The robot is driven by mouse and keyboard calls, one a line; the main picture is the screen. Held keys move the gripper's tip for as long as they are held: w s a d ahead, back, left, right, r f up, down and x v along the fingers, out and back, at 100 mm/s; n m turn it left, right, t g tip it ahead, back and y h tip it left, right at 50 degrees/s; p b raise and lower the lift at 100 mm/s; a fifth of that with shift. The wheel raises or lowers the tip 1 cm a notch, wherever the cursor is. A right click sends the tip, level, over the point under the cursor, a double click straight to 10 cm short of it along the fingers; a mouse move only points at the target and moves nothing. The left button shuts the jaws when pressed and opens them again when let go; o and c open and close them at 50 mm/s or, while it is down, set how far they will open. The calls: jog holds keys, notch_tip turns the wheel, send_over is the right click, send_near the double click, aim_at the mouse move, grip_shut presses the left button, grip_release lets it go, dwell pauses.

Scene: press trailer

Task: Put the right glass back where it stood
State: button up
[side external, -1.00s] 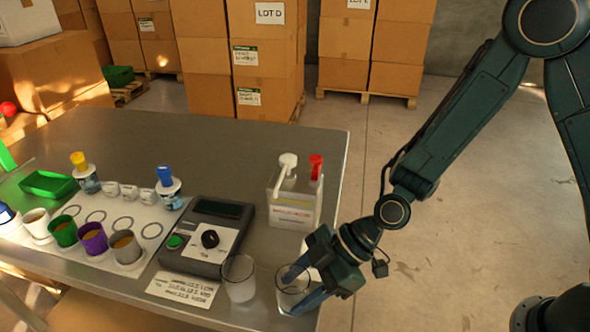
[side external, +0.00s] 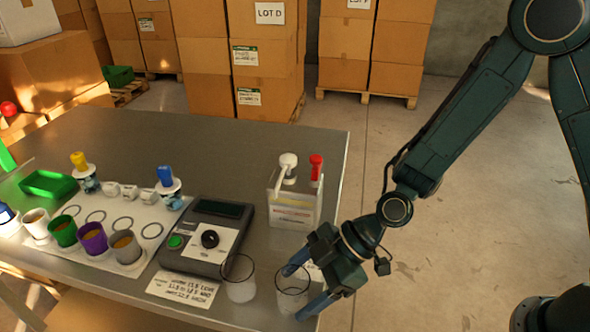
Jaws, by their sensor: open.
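The right glass (side external: 292,293) is a clear tumbler standing upright near the table's front right corner. A second clear glass (side external: 239,281) stands upright to its left, a small gap apart. My gripper (side external: 298,289) comes in from the right. Its dark blue fingers are open, one behind the right glass and one at its front right, with the glass partly between them. Whether a finger touches the glass cannot be told.
A grey device (side external: 207,240) with a green button and a knob stands left of the glasses. A printed card (side external: 184,289) lies in front. A holder (side external: 294,207) with white- and red-topped items stands behind. Several cups stand on a white mat (side external: 122,213). The table's back middle is clear.

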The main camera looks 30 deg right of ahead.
jog(key=v, duration=1.1)
jog(key=shift+d, duration=0.2)
jog(key=shift+r, duration=0.1)
dwell(0.3)
jog(key=s+d+r+m+t+h, duration=0.1)
jog(key=s+d+r+m+h, duration=0.2)
jog(key=d, duration=0.4)
jog(key=s+d+r+m+t+h, duration=0.1)
jog(key=s+d+r+m+h, duration=0.2)
jog(key=s+d+r+m, duration=0.2)
jog(key=s+d+r+m+t+h, duration=0.1)
jog(key=s+d+r+m+h, duration=0.2)
jog(key=d+m, duration=0.4)
jog(key=shift+s+d+r, duration=0.8)
jog(key=shift+d+r, duration=0.3)
jog(key=shift+r, duration=0.3)
